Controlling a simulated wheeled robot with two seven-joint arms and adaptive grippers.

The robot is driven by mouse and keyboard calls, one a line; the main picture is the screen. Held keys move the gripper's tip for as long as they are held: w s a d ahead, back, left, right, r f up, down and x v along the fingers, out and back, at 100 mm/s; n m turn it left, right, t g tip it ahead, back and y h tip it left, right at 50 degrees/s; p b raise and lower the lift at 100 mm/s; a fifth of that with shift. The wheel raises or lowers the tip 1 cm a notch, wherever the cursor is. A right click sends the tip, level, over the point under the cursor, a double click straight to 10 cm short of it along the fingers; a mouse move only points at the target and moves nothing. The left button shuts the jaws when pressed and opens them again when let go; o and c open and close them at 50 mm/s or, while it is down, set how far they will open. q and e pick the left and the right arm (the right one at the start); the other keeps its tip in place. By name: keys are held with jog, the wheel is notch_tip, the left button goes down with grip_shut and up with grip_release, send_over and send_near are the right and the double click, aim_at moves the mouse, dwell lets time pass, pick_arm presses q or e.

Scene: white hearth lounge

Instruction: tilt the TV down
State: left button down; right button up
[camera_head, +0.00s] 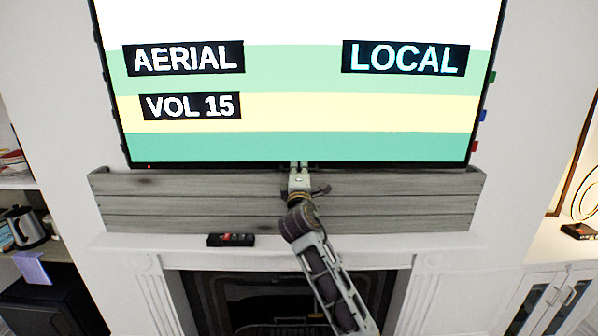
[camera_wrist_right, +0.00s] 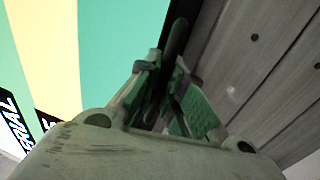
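The TV (camera_head: 300,148) hangs on the white wall, its screen lit with green, yellow and white bands and the words AERIAL, LOCAL and VOL 15. My right gripper (camera_head: 299,168) reaches up to the middle of its lower edge. In the right wrist view, the fingers of my right gripper (camera_wrist_right: 165,92) close in on both sides of a narrow dark piece (camera_wrist_right: 174,45) at the TV's edge. The exact contact is partly hidden by the fingers. The TV screen (camera_wrist_right: 95,50) fills the left of that view. My left gripper is out of view.
A grey wooden plank box (camera_head: 200,202) sits directly below the TV, behind my right arm. A small black device (camera_head: 231,240) lies on the white mantel (camera_head: 440,243) over the dark fireplace (camera_head: 250,295). Shelves with a kettle (camera_head: 25,228) stand at the left, a white cabinet (camera_head: 555,290) at the right.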

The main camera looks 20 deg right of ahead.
grip_shut()
jog(key=shift+w+d+f+b, duration=0.15)
jog(key=shift+w+b, duration=0.1)
jog(key=shift+b, duration=0.35)
jog(key=shift+w+d+f+t+b, duration=0.15)
jog(key=shift+w+t+b, duration=0.1)
jog(key=shift+w+b, duration=0.45)
jog(key=shift+w+d+t+b, duration=0.1)
jog(key=shift+w+t+b, duration=0.25)
jog(key=shift+b, duration=0.5)
jog(key=o, duration=0.7)
grip_release()
jog(key=shift+f, duration=0.1)
